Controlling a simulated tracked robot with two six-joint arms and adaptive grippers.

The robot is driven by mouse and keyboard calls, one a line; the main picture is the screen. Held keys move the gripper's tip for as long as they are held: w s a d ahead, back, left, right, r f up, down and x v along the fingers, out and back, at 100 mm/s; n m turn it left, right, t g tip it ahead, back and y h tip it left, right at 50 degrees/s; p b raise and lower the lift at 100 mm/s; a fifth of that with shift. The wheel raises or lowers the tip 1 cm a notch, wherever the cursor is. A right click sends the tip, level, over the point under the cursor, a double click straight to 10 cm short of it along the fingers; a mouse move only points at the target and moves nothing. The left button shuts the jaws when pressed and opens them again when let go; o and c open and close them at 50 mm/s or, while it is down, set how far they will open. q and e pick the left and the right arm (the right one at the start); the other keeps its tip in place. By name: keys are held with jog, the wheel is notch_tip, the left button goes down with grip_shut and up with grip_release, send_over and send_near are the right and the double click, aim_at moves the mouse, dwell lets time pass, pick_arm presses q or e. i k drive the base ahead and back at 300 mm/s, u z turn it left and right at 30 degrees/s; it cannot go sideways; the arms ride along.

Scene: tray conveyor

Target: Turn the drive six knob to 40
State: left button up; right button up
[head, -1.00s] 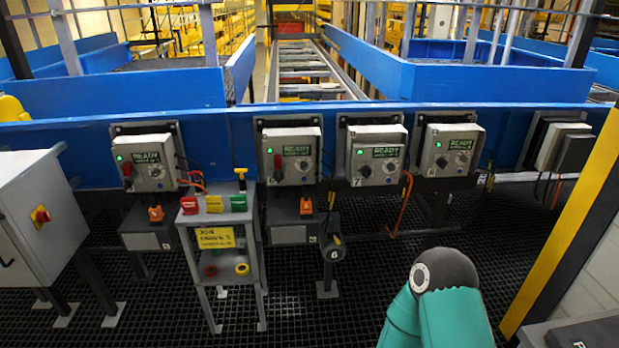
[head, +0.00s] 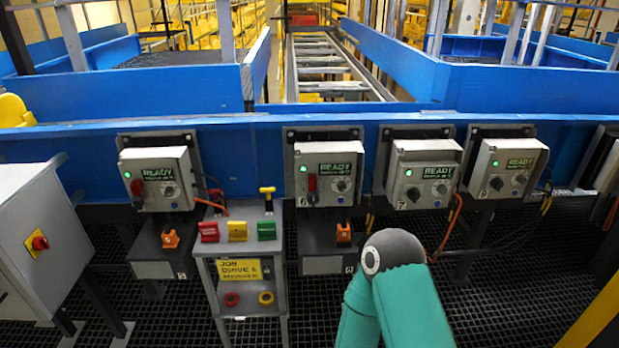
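The drive six box (head: 326,158) is a grey control box on the blue beam, just right of the picture's middle, marked 6 at its lower left. Its green lamp is lit and its small screen (head: 340,168) reads READY; the smaller text is not legible. A round grey dial (head: 342,186) sits below the screen, its setting too small to read. A red piece (head: 311,184) hangs on the left of its face, above a small dark knob. Neither gripper shows. A teal link of mine, with a dark grey joint, rises below and right of the box, apart from it.
Similar boxes stand left (head: 158,177) and right, one marked 7 (head: 424,172), another 8 (head: 506,168). A small stand (head: 242,270) with red, yellow and green handles is left of drive six. A grey cabinet (head: 38,248) stands far left. Dark grating covers the floor.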

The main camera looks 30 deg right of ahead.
aim_at(342, 187)
jog(key=z, duration=0.05)
jog(key=i, duration=0.9)
jog(key=z, duration=0.35)
